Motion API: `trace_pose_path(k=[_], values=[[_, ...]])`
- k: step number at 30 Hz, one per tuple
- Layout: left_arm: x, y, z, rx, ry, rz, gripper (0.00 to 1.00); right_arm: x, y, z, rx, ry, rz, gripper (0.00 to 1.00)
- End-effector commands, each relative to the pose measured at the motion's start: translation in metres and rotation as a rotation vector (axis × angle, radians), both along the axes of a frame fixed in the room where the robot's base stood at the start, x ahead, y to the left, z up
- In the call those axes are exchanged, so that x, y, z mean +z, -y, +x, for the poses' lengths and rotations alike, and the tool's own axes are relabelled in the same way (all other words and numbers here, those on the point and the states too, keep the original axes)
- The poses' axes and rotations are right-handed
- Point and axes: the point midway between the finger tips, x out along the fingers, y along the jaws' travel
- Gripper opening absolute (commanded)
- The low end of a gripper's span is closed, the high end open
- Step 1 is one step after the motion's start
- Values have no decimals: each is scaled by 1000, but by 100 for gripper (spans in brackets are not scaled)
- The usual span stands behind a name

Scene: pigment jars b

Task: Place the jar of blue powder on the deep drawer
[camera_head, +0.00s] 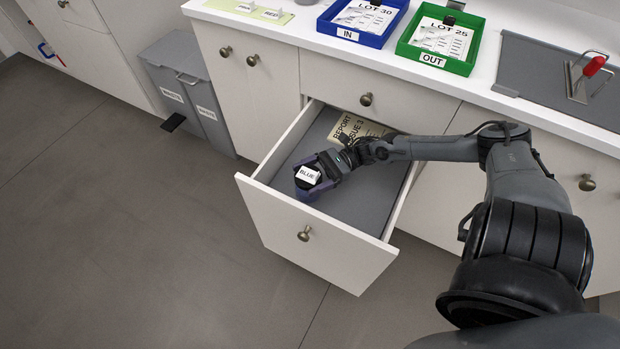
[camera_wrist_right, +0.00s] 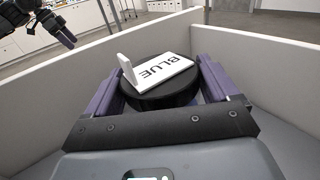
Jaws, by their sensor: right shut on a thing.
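The jar of blue powder (camera_head: 308,174) has a dark round lid with a white tag reading BLUE. It also shows close up in the right wrist view (camera_wrist_right: 160,92). My right gripper (camera_head: 313,185) is shut around the jar, with a purple finger on each side. Both are within the walls of the pulled-out deep drawer (camera_head: 350,205), near its front left corner. I cannot tell whether the jar's base touches the drawer floor. My left gripper (camera_wrist_right: 52,30) shows only at the upper left of the right wrist view, away from the jar; its opening is unclear.
A paper marked REPORT ISSUE 3 (camera_head: 355,127) lies at the back of the drawer. A blue IN tray (camera_head: 357,36) and a green OUT tray (camera_head: 440,62) stand on the counter above. Grey bins (camera_head: 190,95) stand at the left. The drawer's middle floor is bare.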

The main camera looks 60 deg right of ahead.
Motion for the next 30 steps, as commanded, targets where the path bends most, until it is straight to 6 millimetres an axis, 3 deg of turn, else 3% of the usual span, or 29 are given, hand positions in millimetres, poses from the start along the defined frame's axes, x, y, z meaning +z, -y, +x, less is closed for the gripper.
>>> trace_pose_path(k=[10, 11, 13, 23, 30], values=[[-3, 0, 0, 0, 2, 0, 100, -3, 0, 0, 1, 1, -1, 49], [-2, 0, 0, -1, 1, 0, 100, -3, 0, 0, 1, -1, -1, 91], [-1, 0, 0, -1, 1, 1, 100, -2, 0, 0, 0, -1, -1, 100], [4, -2, 0, -6, 1, 8, 100, 4, 0, 0, 0, 0, 0, 100], [12, -2, 0, -6, 1, 8, 100, 2, 23, -15, -1, -3, -2, 100]])
